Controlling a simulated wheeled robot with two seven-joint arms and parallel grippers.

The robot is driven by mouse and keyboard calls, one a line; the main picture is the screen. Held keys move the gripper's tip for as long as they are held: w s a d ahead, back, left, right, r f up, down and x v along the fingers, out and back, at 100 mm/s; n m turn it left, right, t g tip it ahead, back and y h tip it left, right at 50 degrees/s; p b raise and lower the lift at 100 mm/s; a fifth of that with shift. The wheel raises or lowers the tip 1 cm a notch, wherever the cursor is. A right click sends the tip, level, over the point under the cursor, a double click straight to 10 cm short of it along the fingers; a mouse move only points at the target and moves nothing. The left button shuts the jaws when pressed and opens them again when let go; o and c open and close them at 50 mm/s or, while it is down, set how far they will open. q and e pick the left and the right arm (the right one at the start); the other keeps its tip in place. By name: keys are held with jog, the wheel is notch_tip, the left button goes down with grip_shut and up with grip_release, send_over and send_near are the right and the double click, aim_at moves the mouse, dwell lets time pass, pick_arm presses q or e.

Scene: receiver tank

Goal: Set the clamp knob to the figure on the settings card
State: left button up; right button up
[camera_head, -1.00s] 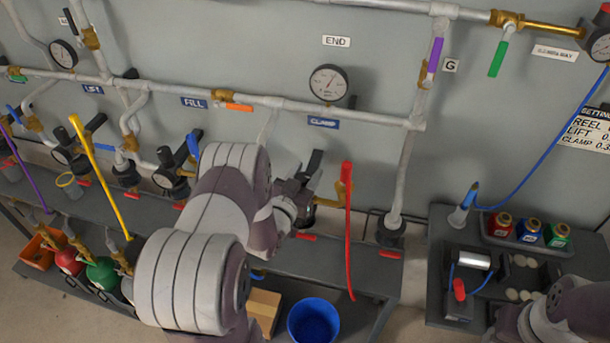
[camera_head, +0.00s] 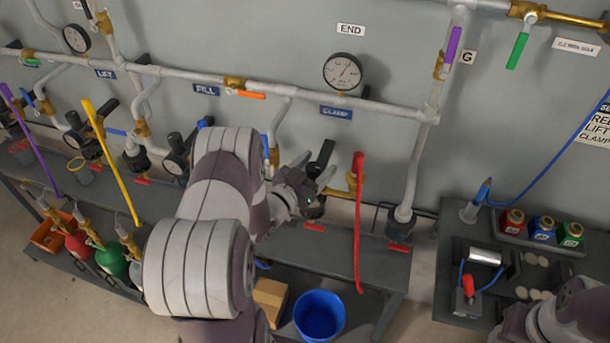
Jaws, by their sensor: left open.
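The settings card (camera_head: 597,125) is on the wall at the right edge, cut off by the frame; its CLAMP figure is out of view. A blue CLAMP label (camera_head: 336,112) is on the wall below a round gauge (camera_head: 342,71). Under the label is a black clamp fitting (camera_head: 321,158) with an upright black handle; its lower part is partly hidden by my gripper, and I cannot make out the knob's setting. My left gripper (camera_head: 304,186) is open, just left of this fitting; contact cannot be told. My right arm shows at the bottom right, its gripper out of view.
A blue bucket (camera_head: 319,315) and a cardboard box (camera_head: 269,298) are below the bench. A side table (camera_head: 450,262) at right carries red, blue and green containers (camera_head: 541,230).

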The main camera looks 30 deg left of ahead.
pick_arm(q)
jog(key=s+a, duration=0.1)
jog(key=s, duration=1.1)
jog(key=shift+a+b, duration=0.15)
jog(key=shift+b, duration=0.3)
jog(key=s+a+f+n+g+y, duration=0.45)
jog(key=s+f+g, duration=0.25)
jog(key=f+g, duration=0.4)
jog(key=s+d+r+m+g+h+p, duration=0.1)
jog(key=d+r+g, duration=0.4)
jog(key=d+r, duration=0.9)
jog(key=d+m+h+p, duration=0.1)
jog(key=d+m, duration=0.1)
jog(key=d, duration=0.1)
jog(key=shift+d, duration=0.25)
